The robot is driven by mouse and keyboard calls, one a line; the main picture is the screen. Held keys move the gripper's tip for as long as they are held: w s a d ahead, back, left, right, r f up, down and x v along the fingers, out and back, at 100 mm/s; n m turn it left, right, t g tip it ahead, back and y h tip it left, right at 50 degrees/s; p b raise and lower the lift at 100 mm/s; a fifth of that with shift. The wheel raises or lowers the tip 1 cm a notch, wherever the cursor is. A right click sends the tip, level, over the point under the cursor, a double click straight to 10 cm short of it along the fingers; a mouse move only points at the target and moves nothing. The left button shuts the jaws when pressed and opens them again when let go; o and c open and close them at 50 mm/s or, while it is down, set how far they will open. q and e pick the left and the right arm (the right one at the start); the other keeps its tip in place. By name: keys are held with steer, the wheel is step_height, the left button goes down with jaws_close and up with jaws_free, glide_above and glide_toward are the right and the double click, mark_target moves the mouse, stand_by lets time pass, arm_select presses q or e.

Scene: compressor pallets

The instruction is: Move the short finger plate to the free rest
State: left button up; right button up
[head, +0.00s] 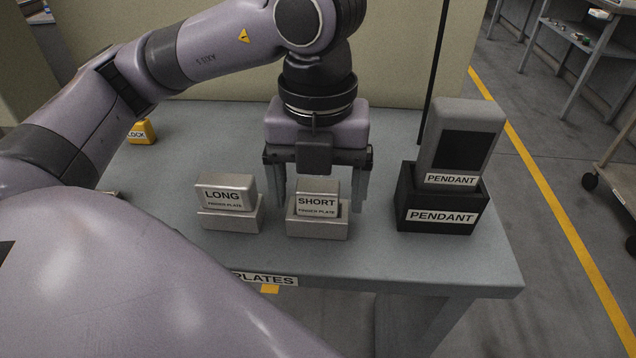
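The short finger plate (317,204) is a grey block labelled "SHORT FINGER PLATE". It sits on a light grey rest (317,229) on the table. My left gripper (320,200) points down over it. Its two fingers are spread wide, one left and one right of the plate, with a visible gap on each side. The long finger plate (223,193) sits on its own rest (231,219) to the left. A small light edge of something (113,193) shows farther left, mostly hidden by my arm; I cannot tell what it is. My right gripper is not in view.
A grey pendant (461,139) stands in a black holder (437,214) at the table's right, close to my gripper. A yellow lock block (140,131) lies at the back left. The grey table (400,278) has bare room in front of the rests.

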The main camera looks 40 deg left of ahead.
mark_target(318, 185)
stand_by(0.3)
arm_select(q)
steer(key=shift+r, duration=0.35)
step_height(318, 185, up, 6)
steer(key=shift+r+p, duration=0.25)
steer(key=shift+p, duration=0.5)
